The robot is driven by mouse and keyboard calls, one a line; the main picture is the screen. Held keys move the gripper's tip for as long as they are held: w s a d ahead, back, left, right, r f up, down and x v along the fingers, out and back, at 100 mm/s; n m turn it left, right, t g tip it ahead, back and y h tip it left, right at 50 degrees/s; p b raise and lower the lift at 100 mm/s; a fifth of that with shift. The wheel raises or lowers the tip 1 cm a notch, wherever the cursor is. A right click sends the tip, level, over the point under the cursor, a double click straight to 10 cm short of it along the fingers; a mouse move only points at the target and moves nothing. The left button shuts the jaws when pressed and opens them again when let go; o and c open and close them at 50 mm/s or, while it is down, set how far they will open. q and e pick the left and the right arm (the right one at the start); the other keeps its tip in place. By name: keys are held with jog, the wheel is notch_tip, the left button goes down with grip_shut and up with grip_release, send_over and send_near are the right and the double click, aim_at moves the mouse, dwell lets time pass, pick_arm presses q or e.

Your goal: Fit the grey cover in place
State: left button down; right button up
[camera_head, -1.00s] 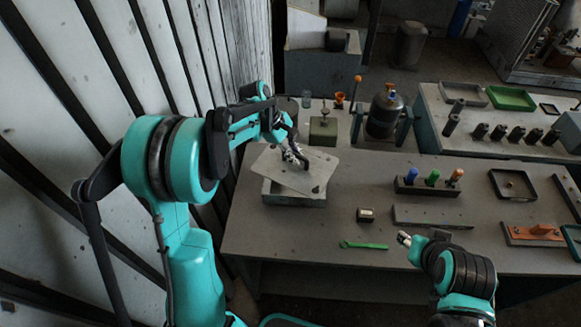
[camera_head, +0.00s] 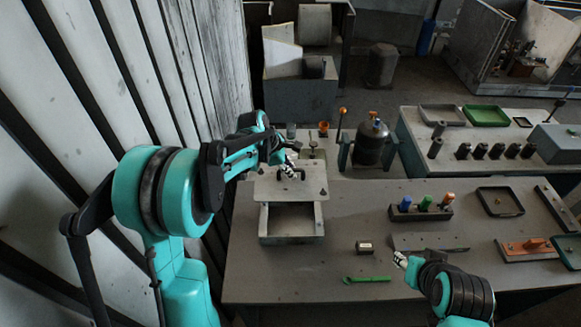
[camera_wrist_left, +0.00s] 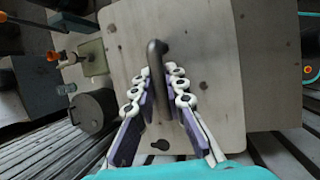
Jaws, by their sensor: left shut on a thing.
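The grey cover (camera_head: 268,189) is a flat plate with a dark bar handle. It hangs over the back part of the grey box-shaped housing (camera_head: 291,240), whose front opening shows uncovered. Its edges run roughly parallel to the housing. My left gripper (camera_head: 289,168) is shut on the handle. In the left wrist view the fingers (camera_wrist_left: 157,90) straddle the handle (camera_wrist_left: 157,58), and the cover (camera_wrist_left: 208,45) fills the middle. The gap between cover and housing cannot be judged. My right gripper (camera_head: 401,260) is near the table's front edge; its finger opening is too small to tell.
A small block (camera_head: 364,247) and a green wrench (camera_head: 367,279) lie right of the housing. A rack with coloured handles (camera_head: 421,212) stands farther right. A dark round tank (camera_head: 371,143) stands behind. The slatted wall (camera_head: 190,70) is close on the left.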

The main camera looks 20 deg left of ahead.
pick_arm(q)
notch_tip(320, 180, down, 17)
jog(key=b, duration=1.1)
jog(key=shift+s+d+b, duration=0.15)
jog(key=shift+s+b, duration=0.2)
jog(key=shift+b, duration=0.05)
jog(key=shift+f+b, duration=0.45)
jog(key=shift+s, duration=0.2)
jog(key=shift+s+d+b, duration=0.15)
jog(key=shift+s+b, duration=0.15)
